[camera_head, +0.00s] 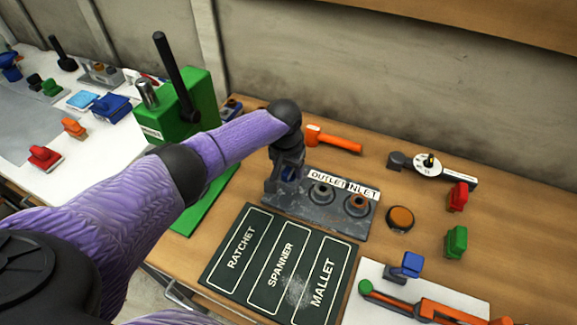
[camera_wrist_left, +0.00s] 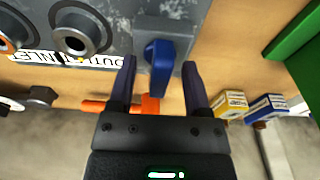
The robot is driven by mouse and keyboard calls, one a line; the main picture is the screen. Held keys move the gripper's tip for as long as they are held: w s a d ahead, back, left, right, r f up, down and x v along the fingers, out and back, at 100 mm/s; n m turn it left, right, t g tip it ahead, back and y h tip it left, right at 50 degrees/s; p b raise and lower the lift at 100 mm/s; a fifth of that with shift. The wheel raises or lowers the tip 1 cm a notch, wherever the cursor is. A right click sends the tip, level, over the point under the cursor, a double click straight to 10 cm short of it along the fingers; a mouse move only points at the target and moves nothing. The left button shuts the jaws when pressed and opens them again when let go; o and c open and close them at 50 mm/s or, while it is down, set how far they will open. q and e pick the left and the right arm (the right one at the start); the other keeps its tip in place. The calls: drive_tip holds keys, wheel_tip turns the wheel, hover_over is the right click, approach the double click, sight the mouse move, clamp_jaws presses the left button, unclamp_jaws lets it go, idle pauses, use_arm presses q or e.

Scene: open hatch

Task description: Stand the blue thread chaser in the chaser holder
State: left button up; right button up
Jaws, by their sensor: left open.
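My left gripper (camera_head: 284,178) points down at the left end of a grey metal block (camera_head: 270,206) labelled OUTLET and INLET. In the left wrist view the gripper (camera_wrist_left: 159,64) is open, with one finger on each side of a blue handle-like piece (camera_wrist_left: 160,68) on the block. Gaps seem to show beside it; contact is not clear. I cannot tell whether this piece is the blue thread chaser. Another blue piece (camera_head: 408,265) lies at the right by a white board. Which item is the chaser holder is unclear. My right gripper is out of view.
A green press (camera_head: 208,100) stands left of the gripper. A dark RATCHET, SPANNER, MALLET board (camera_head: 225,272) lies in front of the block. An orange-handled tool (camera_head: 335,140) lies behind, and an orange button (camera_head: 401,217) right. Red (camera_head: 458,196) and green (camera_head: 456,242) pieces are further right.

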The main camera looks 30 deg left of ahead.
sight(287, 170)
use_arm(q)
drive_tip(key=r+p, duration=0.1)
drive_tip(key=r, duration=0.2)
drive_tip(key=r+p, duration=0.1)
drive_tip(key=r, duration=0.2)
drive_tip(key=s+r+p, duration=0.1)
drive_tip(key=r+p, duration=0.1)
drive_tip(key=r, duration=0.1)
drive_tip(key=shift+s+r, duration=0.1)
drive_tip(key=shift+r, duration=0.35)
drive_tip(key=shift+f, duration=0.1)
